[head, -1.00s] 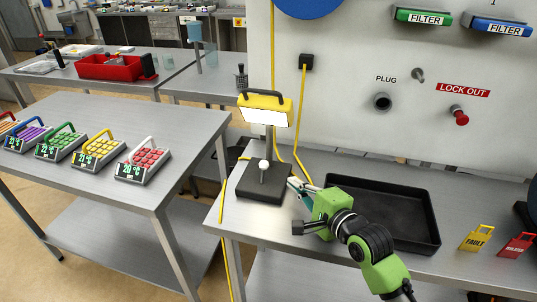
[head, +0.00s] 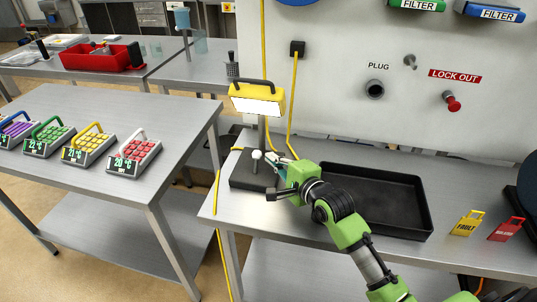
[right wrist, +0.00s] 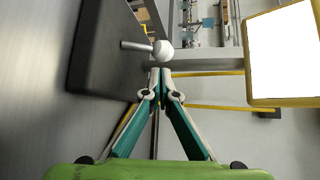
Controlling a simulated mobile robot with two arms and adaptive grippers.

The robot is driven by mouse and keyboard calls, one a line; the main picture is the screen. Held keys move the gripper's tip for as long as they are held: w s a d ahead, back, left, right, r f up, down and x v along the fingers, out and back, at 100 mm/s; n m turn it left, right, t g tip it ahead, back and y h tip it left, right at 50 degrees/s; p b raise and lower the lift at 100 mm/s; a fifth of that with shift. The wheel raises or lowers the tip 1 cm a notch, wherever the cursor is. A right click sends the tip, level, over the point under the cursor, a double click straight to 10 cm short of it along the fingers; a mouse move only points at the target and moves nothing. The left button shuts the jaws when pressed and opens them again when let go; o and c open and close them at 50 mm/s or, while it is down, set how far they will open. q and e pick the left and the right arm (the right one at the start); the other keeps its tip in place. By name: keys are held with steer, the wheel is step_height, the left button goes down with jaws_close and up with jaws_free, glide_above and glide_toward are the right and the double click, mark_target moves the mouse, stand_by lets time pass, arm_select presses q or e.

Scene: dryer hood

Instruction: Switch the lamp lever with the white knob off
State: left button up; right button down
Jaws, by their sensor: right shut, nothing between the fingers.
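The yellow lamp (head: 257,98) stands on a dark base (head: 247,180) near the left end of the bench, and its panel glows white. The lever's white knob (head: 257,154) sits above the base. In the right wrist view the white knob (right wrist: 163,50) tops a short metal stem beside the dark base (right wrist: 100,50). My right gripper (head: 272,158) is shut and empty just right of the knob. In the right wrist view its fingertips (right wrist: 160,72) are closed close to the knob; whether they touch it cannot be told. My left gripper is not in view.
A black tray (head: 425,215) lies to the right of the lamp, under my right arm. Yellow FAULT (head: 467,223) and red (head: 506,229) tags stand farther right. A red LOCK OUT knob (head: 452,103) is on the wall. A yellow cable (head: 294,105) runs behind the lamp.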

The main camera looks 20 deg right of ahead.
steer(key=shift+x, duration=1.25)
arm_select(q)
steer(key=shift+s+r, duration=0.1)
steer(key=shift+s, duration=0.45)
arm_select(e)
steer(key=shift+w, duration=0.1)
